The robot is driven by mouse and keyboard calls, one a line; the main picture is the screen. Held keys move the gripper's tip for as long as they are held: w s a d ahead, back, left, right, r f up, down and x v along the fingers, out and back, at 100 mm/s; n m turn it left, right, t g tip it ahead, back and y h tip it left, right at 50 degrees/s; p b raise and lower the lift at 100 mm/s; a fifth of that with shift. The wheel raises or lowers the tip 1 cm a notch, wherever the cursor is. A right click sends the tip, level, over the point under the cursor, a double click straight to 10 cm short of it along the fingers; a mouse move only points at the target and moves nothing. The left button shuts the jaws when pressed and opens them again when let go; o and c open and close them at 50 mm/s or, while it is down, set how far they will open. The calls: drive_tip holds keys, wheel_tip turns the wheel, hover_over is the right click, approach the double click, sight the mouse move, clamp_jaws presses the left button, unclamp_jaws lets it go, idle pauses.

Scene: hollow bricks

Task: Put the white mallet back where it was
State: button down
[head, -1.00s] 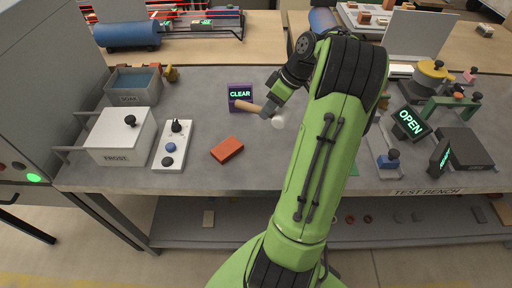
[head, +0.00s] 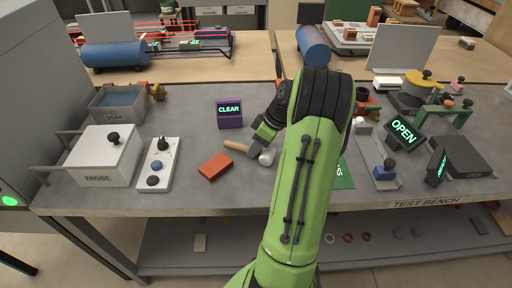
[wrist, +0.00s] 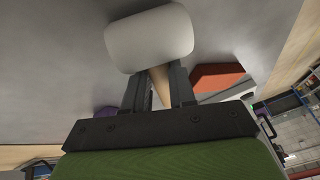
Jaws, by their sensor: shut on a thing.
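The white mallet has a pale rounded head (head: 267,158) and a wooden handle (head: 236,146). My gripper (head: 257,149) is shut on the handle close to the head. The handle points left, and the head is on the right. In the wrist view the white head (wrist: 150,38) lies beyond the fingertips, and the handle (wrist: 160,84) runs between the two fingers (wrist: 159,88). The mallet is over the grey bench, low near its surface; I cannot tell whether it touches.
An orange-red brick (head: 215,166) lies left of the mallet. A purple CLEAR sign (head: 229,113) stands behind. A button panel (head: 159,165) and white FROST box (head: 107,157) are farther left. A green mat (head: 343,176) is right, partly behind my arm. Bare bench lies in front of the mallet.

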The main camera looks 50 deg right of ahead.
drive_tip(key=c, duration=0.9)
unclamp_jaws()
drive_tip(key=shift+f, duration=0.1)
drive_tip(key=p+v, duration=0.5)
drive_tip(key=v, duration=0.7)
drive_tip(key=w+a+r+h, duration=0.1)
drive_tip(key=a+r, duration=0.2)
drive_tip(key=a, duration=0.4)
drive_tip(key=w+a+r+m+g+h, duration=0.1)
drive_tip(key=w+a+r, duration=0.15)
drive_tip(key=a, duration=0.55)
drive_tip(key=w+a+r+h, duration=0.1)
drive_tip(key=a+r, duration=0.2)
drive_tip(key=a, duration=0.4)
drive_tip(key=s+a+t, duration=0.1)
drive_tip(key=s+a, duration=0.2)
drive_tip(key=s, duration=0.1)
drive_tip(key=s+a+m, duration=0.1)
drive_tip(key=s+a, duration=0.3)
drive_tip(key=s+a+m+t, duration=0.1)
drive_tip(key=s+a, duration=0.3)
drive_tip(key=s, duration=0.1)
drive_tip(key=shift+f+t, duration=0.2)
drive_tip(key=shift+t, duration=0.1)
